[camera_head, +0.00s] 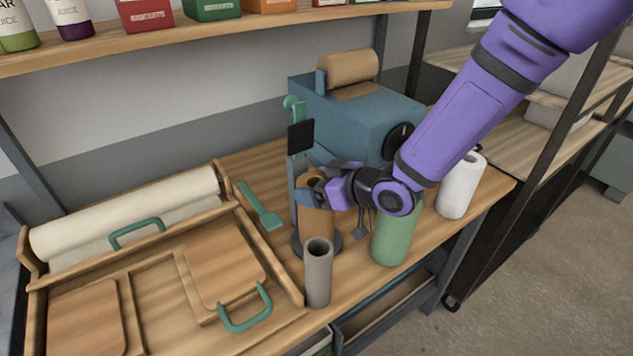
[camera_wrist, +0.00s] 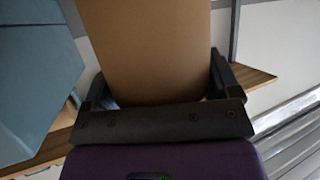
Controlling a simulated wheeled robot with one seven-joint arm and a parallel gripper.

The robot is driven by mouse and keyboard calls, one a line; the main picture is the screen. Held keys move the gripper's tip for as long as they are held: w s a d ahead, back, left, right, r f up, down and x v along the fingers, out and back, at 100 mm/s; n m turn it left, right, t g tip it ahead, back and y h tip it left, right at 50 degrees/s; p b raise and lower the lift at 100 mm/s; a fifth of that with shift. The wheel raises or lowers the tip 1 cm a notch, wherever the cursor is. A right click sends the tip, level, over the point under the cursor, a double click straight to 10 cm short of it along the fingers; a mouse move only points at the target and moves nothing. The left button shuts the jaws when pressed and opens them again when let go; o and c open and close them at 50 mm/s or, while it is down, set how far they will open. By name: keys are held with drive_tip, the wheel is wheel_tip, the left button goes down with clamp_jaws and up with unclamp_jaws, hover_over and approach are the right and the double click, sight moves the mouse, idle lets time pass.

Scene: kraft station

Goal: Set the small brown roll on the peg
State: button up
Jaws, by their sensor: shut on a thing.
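The small brown roll (camera_head: 317,222) stands upright with its dark top hole showing. My gripper (camera_head: 320,190) is shut on it near its upper end. In the wrist view the roll (camera_wrist: 150,45) fills the space between the two dark fingers (camera_wrist: 160,88). The roll is over a dark round base (camera_head: 331,246), beside a grey upright post (camera_head: 295,215) with a black plate and a green top. No peg shows; the roll and gripper cover that spot. I cannot tell whether the roll's lower end touches the base.
A grey tube (camera_head: 318,275) stands close in front. A green roll (camera_head: 393,238) and a white roll (camera_head: 460,187) stand to the right. A teal machine (camera_head: 365,115) is behind. A wooden tray (camera_head: 150,305) with teal handles and a teal scraper (camera_head: 261,207) lie left.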

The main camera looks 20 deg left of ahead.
drive_tip(key=o, duration=1.4)
drive_tip(key=shift+o, duration=0.2)
drive_tip(key=v, duration=1)
drive_tip(key=shift+d+r, duration=0.2)
drive_tip(key=shift+d, duration=0.15)
drive_tip(key=shift+s, duration=0.1)
drive_tip(key=w+d+r+m+t+h, duration=0.2)
drive_tip(key=d+r+m+h, duration=0.3)
drive_tip(key=d, duration=0.7)
drive_tip(key=w+d+r+m+t+h, duration=0.1)
drive_tip(key=d+r+m+t+h, duration=0.15)
drive_tip(key=d+r+h, duration=0.65)
drive_tip(key=s+d+r+m+g, duration=0.1)
drive_tip(key=s+d+r+m, duration=0.1)
drive_tip(key=s+d, duration=0.5)
drive_tip(key=s+d+r+m+g+y, duration=0.1)
drive_tip(key=s+d+m, duration=0.4)
drive_tip(key=s, duration=0.6)
wheel_tip(320, 180, up, 2)
drive_tip(key=shift+s+d+r+g, duration=0.1)
drive_tip(key=shift+s+d+g, duration=0.2)
drive_tip(key=shift+d+g, duration=0.65)
